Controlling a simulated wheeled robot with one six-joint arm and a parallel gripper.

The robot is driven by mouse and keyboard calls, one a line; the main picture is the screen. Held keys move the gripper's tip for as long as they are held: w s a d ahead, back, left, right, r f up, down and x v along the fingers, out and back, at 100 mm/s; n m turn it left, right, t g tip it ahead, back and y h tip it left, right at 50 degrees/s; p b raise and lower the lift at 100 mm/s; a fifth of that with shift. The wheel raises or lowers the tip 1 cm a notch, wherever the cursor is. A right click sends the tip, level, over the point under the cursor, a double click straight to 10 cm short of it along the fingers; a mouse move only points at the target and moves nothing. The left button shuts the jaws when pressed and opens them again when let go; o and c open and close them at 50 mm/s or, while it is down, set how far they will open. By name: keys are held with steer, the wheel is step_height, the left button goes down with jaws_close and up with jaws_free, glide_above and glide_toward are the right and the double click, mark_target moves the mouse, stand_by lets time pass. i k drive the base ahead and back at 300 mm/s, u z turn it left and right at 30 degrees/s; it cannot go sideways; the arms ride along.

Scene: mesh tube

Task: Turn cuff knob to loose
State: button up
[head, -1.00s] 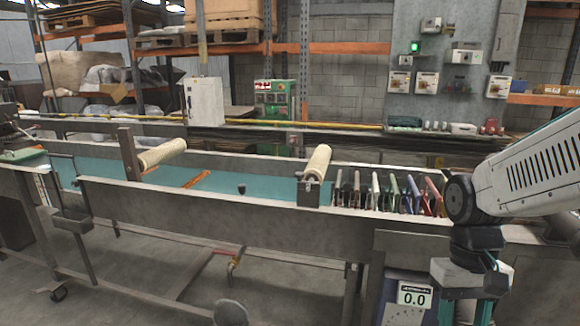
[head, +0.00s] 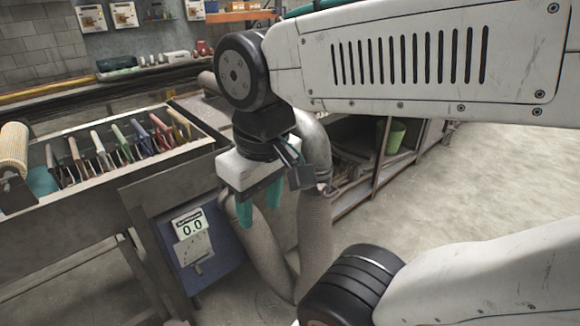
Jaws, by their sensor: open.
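A grey mesh tube (head: 315,235) hangs in a U shape beside the end of the bench, below and behind my gripper. Its upper end bends over near a metal band (head: 323,178), which may be the cuff. I cannot make out a cuff knob; my gripper and wrist cover part of that area. My gripper (head: 259,208) points down with its two teal fingers apart and nothing between them. It appears in front of the tube's left side; I cannot tell the distance between them.
A blue panel (head: 217,262) with a display (head: 188,224) reading 0.0 stands left of the tube. A trough (head: 62,193) with several coloured plates lies at left. A green bucket (head: 392,136) sits behind, under a bench. The floor at right is open.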

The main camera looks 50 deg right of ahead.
mark_target(321, 190)
steer(key=z, duration=0.1)
steer(key=k, duration=1)
steer(key=z, duration=0.75)
